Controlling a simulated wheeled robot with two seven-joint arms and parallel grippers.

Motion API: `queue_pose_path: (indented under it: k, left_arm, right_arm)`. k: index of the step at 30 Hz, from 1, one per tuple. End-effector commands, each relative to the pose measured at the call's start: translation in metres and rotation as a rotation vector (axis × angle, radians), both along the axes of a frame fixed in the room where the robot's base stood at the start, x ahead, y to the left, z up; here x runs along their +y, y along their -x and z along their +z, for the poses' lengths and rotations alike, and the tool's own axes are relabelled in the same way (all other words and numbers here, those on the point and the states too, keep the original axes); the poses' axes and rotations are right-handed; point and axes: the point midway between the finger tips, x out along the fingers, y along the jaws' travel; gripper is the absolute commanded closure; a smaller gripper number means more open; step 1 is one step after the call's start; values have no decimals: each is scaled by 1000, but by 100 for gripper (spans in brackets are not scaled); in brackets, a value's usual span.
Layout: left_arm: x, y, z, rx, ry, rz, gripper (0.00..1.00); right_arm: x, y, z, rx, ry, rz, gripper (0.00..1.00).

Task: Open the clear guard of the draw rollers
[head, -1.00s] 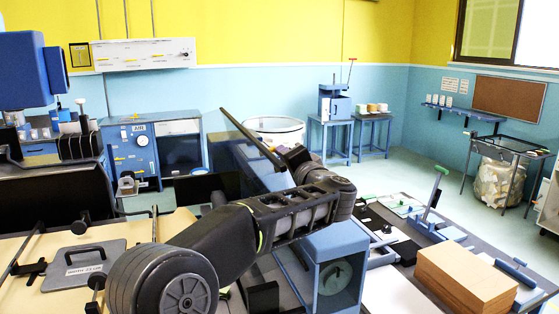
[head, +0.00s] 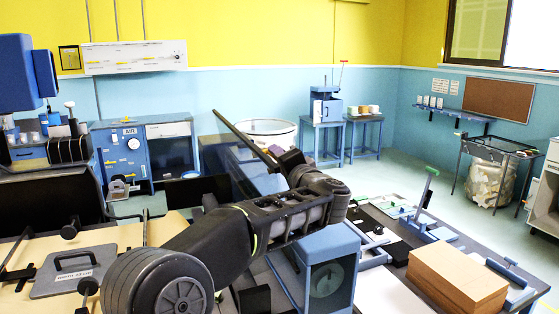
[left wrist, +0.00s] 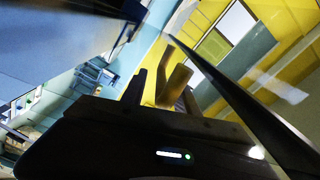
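My left arm reaches in across the head view. Its gripper (head: 288,162) is beside the lower end of a long dark slanted bar (head: 243,136). A see-through bluish panel, apparently the clear guard (head: 262,180), shows below this bar, above the blue machine. In the left wrist view, a dark bar (left wrist: 250,108) crosses diagonally to the right of the fingers (left wrist: 165,85), with a pale reflection beyond it. A brownish piece lies between or behind the fingers, so I cannot tell their gap or contact with the bar. The rollers are hidden. My right gripper is not in view.
A blue box-shaped housing (head: 329,268) stands just right of my arm. Further right are a stack of brown sheets (head: 457,278) and a green-handled lever (head: 426,187). A grey plate with a handle (head: 72,272) lies on the left bench. Open floor is at the back right.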

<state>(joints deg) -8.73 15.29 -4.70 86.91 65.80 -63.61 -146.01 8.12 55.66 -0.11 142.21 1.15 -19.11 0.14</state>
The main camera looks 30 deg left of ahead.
Motion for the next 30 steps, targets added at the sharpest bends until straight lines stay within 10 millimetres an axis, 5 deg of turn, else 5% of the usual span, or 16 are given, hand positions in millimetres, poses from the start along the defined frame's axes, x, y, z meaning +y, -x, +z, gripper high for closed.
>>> queue_pose_path:
  k: [8,18,30]
  left_arm:
    - [-16,10,-1,-2,0,-3,64]
    - [-59,40,-1,-1,1,-2,64]
    - [-64,45,0,0,0,0,64]
  right_arm:
    - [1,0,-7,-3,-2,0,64]
    - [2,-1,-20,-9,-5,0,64]
    - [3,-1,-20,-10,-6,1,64]
